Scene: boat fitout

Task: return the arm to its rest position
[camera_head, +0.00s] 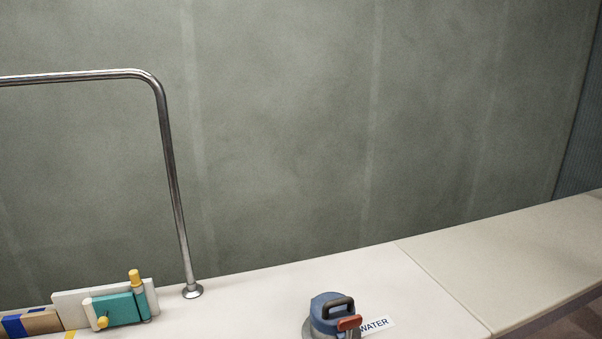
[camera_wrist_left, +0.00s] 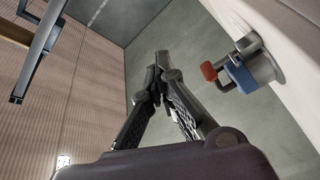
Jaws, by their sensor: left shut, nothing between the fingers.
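My left gripper (camera_wrist_left: 160,78) shows in the left wrist view with its two black fingers closed together at the tips. Nothing is held between them. It is apart from the blue cap (camera_wrist_left: 243,74) with a red lever, which sits to its right on the pale counter. Neither of my grippers shows in the head view. There the blue cap (camera_head: 329,311) has a dark handle and stands near the bottom edge, beside a label reading "WATER" (camera_head: 376,326).
A steel rail (camera_head: 172,180) rises from the pale counter (camera_head: 250,296) at the left. A teal latch block (camera_head: 115,309) with yellow knobs stands near its foot. The counter's right part (camera_head: 510,254) is clear. A grey-green wall (camera_head: 290,130) stands behind.

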